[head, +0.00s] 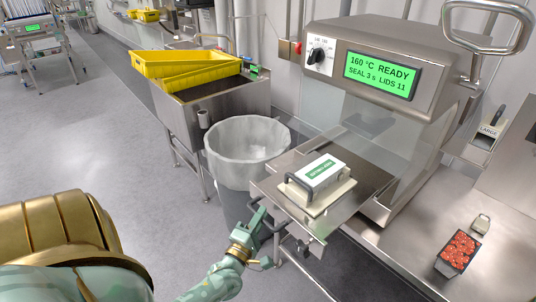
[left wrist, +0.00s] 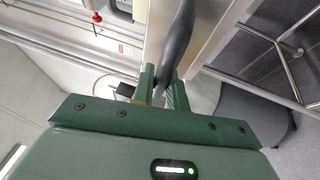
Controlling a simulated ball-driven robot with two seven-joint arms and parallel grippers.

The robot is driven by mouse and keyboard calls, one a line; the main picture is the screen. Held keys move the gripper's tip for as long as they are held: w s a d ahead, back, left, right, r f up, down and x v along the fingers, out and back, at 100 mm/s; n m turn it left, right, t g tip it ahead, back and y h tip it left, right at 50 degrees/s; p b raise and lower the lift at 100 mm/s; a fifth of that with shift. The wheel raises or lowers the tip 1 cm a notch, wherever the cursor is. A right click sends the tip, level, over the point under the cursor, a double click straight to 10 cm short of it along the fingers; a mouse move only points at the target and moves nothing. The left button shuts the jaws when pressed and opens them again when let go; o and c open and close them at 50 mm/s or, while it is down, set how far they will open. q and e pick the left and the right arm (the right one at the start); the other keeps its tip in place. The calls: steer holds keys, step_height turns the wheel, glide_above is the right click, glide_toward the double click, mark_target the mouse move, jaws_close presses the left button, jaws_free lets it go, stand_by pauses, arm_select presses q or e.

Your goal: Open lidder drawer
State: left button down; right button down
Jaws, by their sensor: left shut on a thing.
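The lidder (head: 385,75) is a steel machine with a clear guard and a green display reading 160 °C, READY, SEAL 3 s, LIDS 11. Its flat steel drawer (head: 271,184) sticks out at the front, toward the bin. A white tool block (head: 318,176) with a dark handle and green label sits on it. My left gripper (head: 258,219) is at the drawer's front edge. In the left wrist view, its green fingers (left wrist: 164,86) are shut on the dark drawer handle (left wrist: 177,40), which partly hides between them. My right gripper is not in view.
A bin with a clear liner (head: 247,140) stands close beside the drawer front. Yellow crates (head: 186,66) sit on a steel stand behind it. A tray of red food (head: 458,250) lies on the steel table at right.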

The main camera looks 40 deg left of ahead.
arm_select(q)
steer(key=shift+s+f, duration=0.1)
steer(key=shift+s, duration=0.1)
steer(key=c, duration=1.4)
jaws_free()
steer(key=v, duration=1.6)
steer(key=shift+s+p, duration=0.15)
steer(key=shift+p, duration=0.25)
steer(key=shift+d, duration=0.1)
